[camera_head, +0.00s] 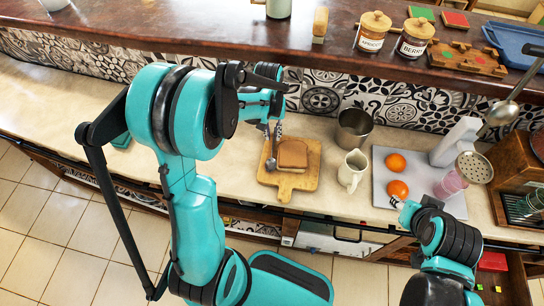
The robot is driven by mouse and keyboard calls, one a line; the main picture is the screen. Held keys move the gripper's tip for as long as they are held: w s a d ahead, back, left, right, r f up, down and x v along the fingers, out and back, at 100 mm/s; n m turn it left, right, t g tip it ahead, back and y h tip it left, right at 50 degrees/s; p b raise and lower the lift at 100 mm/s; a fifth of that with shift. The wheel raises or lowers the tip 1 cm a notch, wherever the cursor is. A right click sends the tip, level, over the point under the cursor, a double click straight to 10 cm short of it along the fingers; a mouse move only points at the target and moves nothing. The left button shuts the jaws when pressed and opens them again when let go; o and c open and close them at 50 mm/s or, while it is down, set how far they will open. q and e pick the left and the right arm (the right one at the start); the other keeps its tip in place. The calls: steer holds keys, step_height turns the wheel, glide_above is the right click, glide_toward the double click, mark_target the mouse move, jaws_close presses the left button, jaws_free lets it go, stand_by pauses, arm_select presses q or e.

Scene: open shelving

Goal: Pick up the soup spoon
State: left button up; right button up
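A metal spoon (271,163) shows at the left side of a wooden cutting board, its bowl low and its handle running up toward my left gripper. My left gripper (273,129) points down at the upper left edge of the board, right over the spoon's handle. Its fingertips are small and partly hidden by my arm, so I cannot tell whether they are closed on the handle. My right gripper (398,203) is at the lower right, close to the lower orange; its fingers are too small to read.
The cutting board (292,183) carries a piece of bread (293,153). A metal pot (353,128) and a cream pitcher (352,171) stand to its right. A grey tray holds two oranges (396,162). A ladle (501,113) and a skimmer (474,168) hang at right. The counter's left is mostly clear.

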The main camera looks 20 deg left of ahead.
mark_target(273, 142)
arm_select(q)
step_height(273, 142, down, 4)
steer(key=shift+d+r+b, duration=0.1)
steer(key=shift+r+b, duration=0.15)
steer(key=shift+b, duration=0.2)
steer(key=shift+r, duration=0.1)
jaws_close()
